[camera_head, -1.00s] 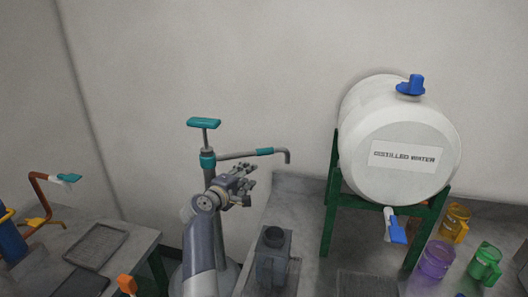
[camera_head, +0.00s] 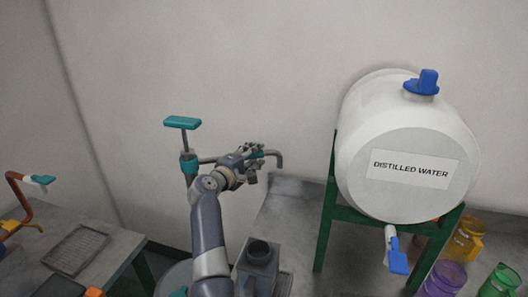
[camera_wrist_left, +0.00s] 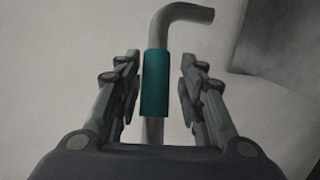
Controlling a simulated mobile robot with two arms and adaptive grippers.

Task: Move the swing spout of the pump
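The pump has a teal T-shaped handle (camera_head: 182,122) on top and a teal collar (camera_head: 188,162) below it. Its grey swing spout (camera_head: 279,158) reaches right from the collar and bends down at its end. My left gripper (camera_head: 257,153) is at the spout's outer part in the head view. In the left wrist view, the spout's teal sleeve (camera_wrist_left: 155,83) stands between the two open fingers of my left gripper (camera_wrist_left: 158,85), with a gap on each side. The bent spout end (camera_wrist_left: 185,12) shows beyond the fingertips. My right gripper is not in view.
A white distilled water tank (camera_head: 407,150) with a blue tap stands on a green frame (camera_head: 325,220) at right. Colored mugs, including a purple one (camera_head: 445,277), stand below it. A tray (camera_head: 77,250) lies at left.

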